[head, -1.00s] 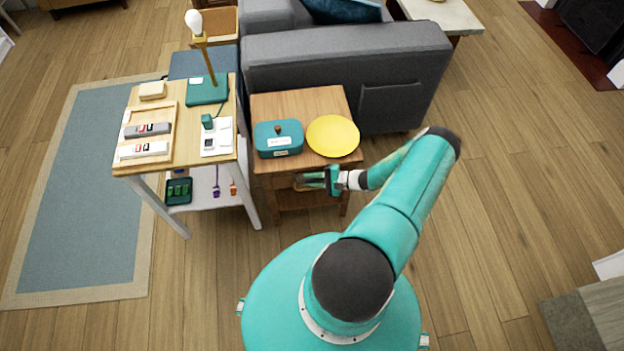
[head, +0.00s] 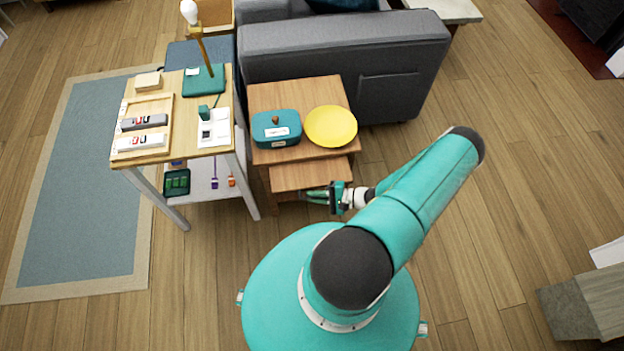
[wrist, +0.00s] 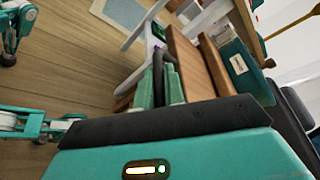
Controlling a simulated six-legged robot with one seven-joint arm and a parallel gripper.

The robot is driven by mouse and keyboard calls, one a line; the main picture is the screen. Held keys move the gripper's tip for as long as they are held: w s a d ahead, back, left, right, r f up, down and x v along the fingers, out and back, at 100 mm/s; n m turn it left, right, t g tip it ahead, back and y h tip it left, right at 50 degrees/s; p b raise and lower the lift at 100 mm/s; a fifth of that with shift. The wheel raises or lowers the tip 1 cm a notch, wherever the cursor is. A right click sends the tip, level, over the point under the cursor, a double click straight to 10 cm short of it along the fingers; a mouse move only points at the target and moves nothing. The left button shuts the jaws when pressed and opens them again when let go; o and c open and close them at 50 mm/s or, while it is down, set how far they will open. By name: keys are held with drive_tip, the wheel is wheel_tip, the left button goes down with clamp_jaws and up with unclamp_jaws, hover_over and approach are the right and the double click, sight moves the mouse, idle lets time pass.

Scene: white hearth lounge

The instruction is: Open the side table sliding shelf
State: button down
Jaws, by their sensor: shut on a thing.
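The wooden side table (head: 263,97) stands in front of the grey sofa. Its sliding shelf (head: 308,174) sticks out from under the tabletop toward me, and it also shows in the wrist view (wrist: 188,62). My gripper (head: 316,193) is at the shelf's front edge, low and just right of its middle. The jaws are shut on the shelf's front pull, which the fingers mostly hide. In the wrist view the green fingers (wrist: 168,86) reach up to the shelf's front.
A teal lidded box (head: 276,129) and a yellow plate (head: 331,126) sit on the tabletop. A taller white-legged desk (head: 200,164) with a lamp (head: 201,40) stands close on the left. The sofa (head: 345,55) is behind. Wood floor is open on the right.

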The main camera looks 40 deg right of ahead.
drive_tip(key=s+a, duration=0.4)
drive_tip(key=s, duration=0.2)
drive_tip(key=shift+s+a, duration=0.3)
drive_tip(key=shift+s, duration=0.05)
drive_tip(key=c, duration=1.8)
unclamp_jaws()
drive_tip(key=shift+o, duration=0.2)
drive_tip(key=v, duration=1.4)
